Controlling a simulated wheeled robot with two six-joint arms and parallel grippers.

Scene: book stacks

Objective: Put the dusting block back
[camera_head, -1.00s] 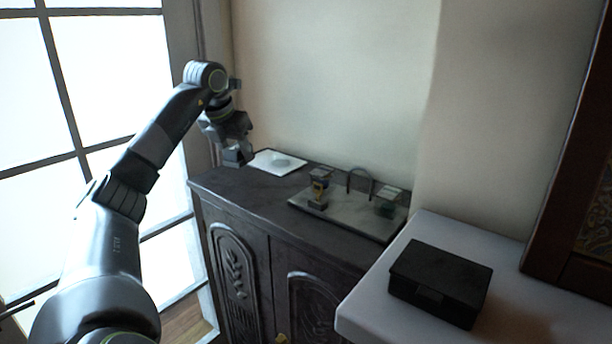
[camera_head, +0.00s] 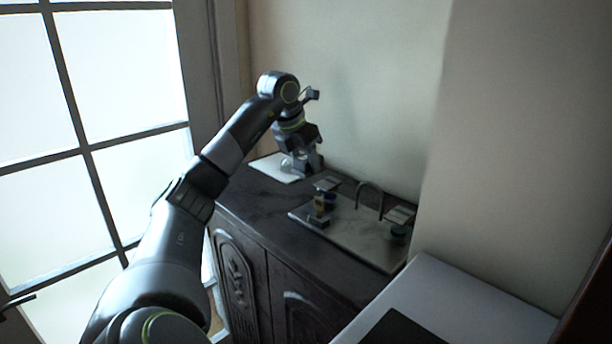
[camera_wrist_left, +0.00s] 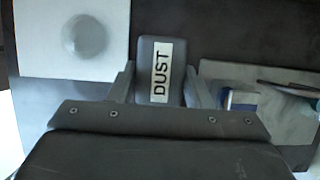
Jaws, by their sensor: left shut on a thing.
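The dusting block (camera_wrist_left: 147,52), grey with a white label reading DUST, sits between the two fingers of my left gripper (camera_wrist_left: 160,72) in the left wrist view. The gripper is shut on it. In the head view my left gripper (camera_head: 306,168) points down over the dark cabinet top, between the white sheet (camera_head: 262,166) and the tray (camera_head: 350,238). The block cannot be told apart from the fingers there. The tray holds small items and an upright arch (camera_head: 369,190). In the wrist view the tray (camera_wrist_left: 275,125) lies to the right. My right gripper is not in view.
A round, clear dome (camera_wrist_left: 86,36) rests on the white sheet. A white surface (camera_head: 440,290) with a dark box (camera_head: 400,328) is in front right. The wall is close behind.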

